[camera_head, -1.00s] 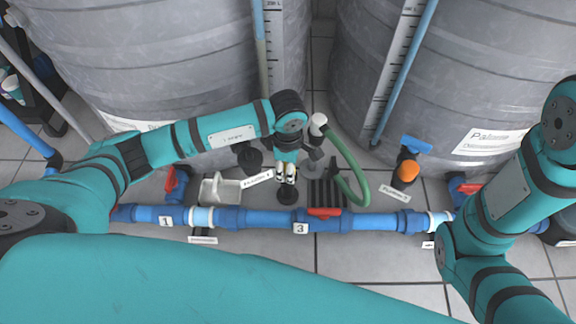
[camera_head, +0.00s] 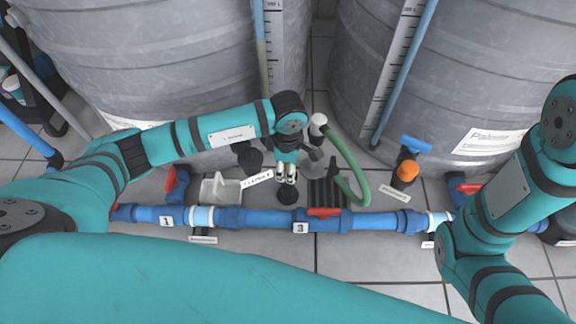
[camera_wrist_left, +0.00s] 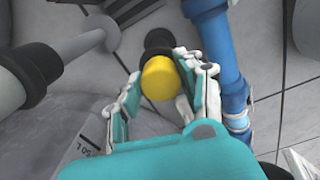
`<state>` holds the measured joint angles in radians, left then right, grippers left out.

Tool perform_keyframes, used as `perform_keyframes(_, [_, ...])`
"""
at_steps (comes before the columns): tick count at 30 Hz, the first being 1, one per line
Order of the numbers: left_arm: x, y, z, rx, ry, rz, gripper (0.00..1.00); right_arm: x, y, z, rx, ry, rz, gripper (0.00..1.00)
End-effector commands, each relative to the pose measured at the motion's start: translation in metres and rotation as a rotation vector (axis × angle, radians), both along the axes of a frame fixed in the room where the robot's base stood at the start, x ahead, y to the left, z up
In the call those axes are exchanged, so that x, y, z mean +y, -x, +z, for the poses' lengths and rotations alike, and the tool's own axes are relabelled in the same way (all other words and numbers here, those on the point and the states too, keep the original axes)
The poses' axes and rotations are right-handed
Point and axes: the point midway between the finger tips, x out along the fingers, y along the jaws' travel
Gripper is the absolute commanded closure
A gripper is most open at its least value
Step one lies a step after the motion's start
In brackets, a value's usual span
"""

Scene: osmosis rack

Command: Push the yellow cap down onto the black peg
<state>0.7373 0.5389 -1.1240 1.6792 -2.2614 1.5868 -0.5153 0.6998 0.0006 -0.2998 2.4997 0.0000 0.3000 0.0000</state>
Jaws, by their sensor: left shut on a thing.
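My left gripper (camera_head: 286,179) is shut and points down beside the blue pipe. In the left wrist view its two fingers (camera_wrist_left: 160,92) are on either side of a rounded yellow cap (camera_wrist_left: 160,79). A black peg (camera_wrist_left: 158,42) shows just beyond the cap, and its dark base (camera_head: 287,194) shows below the fingers in the head view. The cap is hidden in the head view. I cannot tell how far the cap sits on the peg. My right arm is at the right of the head view, with its gripper out of view.
A blue pipe (camera_head: 265,219) with red handles runs close in front. A white open box (camera_head: 220,188) stands left of the gripper, and a black ribbed block (camera_head: 325,190) and green hose (camera_head: 343,160) stand right. Large grey tanks (camera_head: 160,65) fill the back.

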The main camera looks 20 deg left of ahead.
Motion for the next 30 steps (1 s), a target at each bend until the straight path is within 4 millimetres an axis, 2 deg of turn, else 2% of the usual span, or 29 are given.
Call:
perform_keyframes(24, [0.0001, -0.0004, -0.0086, -0.001, 0.000, 0.001, 0.81, 0.0001, 0.0000, -0.0053, 0.000, 0.000, 0.000, 0.60])
perform_keyframes(25, [0.0001, -0.0004, -0.0079, -0.001, 0.000, 0.001, 0.60, 0.0001, 0.0001, -0.0048, 0.000, 0.000, 0.000, 0.60])
perform_keyframes(30, [0.0002, -0.0004, -0.0075, -0.001, 0.000, 0.001, 0.38, 0.0001, 0.0001, -0.0044, 0.000, 0.000, 0.000, 0.60])
